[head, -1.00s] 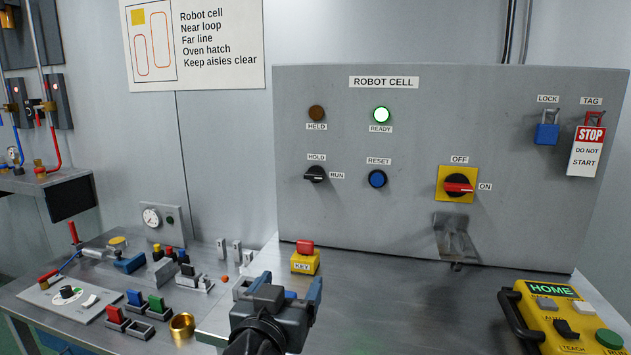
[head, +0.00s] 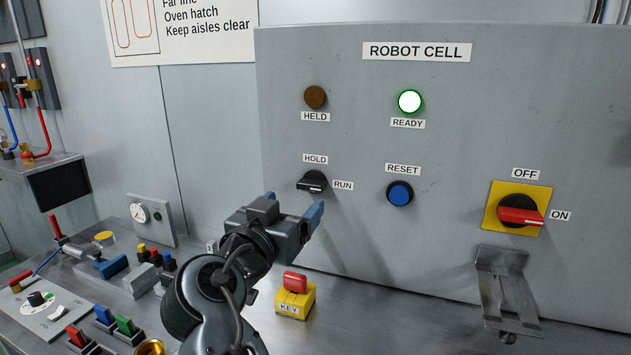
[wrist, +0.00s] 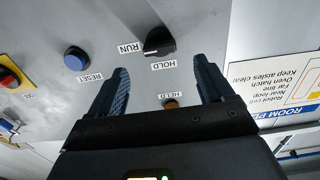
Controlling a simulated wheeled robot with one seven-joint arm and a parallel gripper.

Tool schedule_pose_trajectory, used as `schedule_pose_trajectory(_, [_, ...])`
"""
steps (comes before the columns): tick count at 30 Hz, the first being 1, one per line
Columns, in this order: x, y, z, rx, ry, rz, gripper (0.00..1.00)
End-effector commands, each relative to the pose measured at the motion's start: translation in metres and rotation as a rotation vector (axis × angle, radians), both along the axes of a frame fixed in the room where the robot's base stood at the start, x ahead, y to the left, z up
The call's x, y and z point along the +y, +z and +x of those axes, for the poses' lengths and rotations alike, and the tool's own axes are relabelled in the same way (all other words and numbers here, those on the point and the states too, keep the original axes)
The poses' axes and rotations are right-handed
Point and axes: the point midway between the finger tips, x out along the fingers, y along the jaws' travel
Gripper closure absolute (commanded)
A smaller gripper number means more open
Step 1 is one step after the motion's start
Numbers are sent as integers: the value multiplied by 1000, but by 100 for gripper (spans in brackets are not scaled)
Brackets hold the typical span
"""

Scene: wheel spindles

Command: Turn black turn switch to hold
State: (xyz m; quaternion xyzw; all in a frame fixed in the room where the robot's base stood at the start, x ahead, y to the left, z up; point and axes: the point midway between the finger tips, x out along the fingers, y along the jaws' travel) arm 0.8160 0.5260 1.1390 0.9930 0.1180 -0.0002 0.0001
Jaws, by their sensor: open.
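The black turn switch (head: 312,183) sits on the grey ROBOT CELL panel, with a HOLD label (head: 315,160) above it and a RUN label (head: 343,185) to its right. Its handle lies about level, with its white mark toward RUN. My gripper (head: 296,207) is open and empty in front of the panel, a little below the switch in the head view. In the wrist view, the switch (wrist: 160,42) shows beyond the two blue fingers (wrist: 163,80), between their tips and apart from both.
The blue RESET button (head: 400,193) is right of the switch. The red OFF/ON switch (head: 520,214) on its yellow plate is farther right. A yellow KEY block (head: 294,300) stands on the bench below. The green READY lamp (head: 410,101) is lit; the HELD lamp (head: 315,97) is dark.

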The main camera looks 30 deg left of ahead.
Motion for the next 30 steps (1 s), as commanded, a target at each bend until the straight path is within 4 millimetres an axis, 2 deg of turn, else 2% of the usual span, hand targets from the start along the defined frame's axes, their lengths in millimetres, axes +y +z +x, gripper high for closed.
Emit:
schedule_pose_trajectory(15, [15, 1, 64, 1, -3, -2, 19])
schedule_pose_trajectory(21, [17, 0, 74, 1, -2, -1, 19])
schedule_pose_trajectory(29, [18, 0, 75, 1, -1, 0, 19])
schedule_pose_trajectory(30, [18, 0, 75, 1, -1, 0, 23])
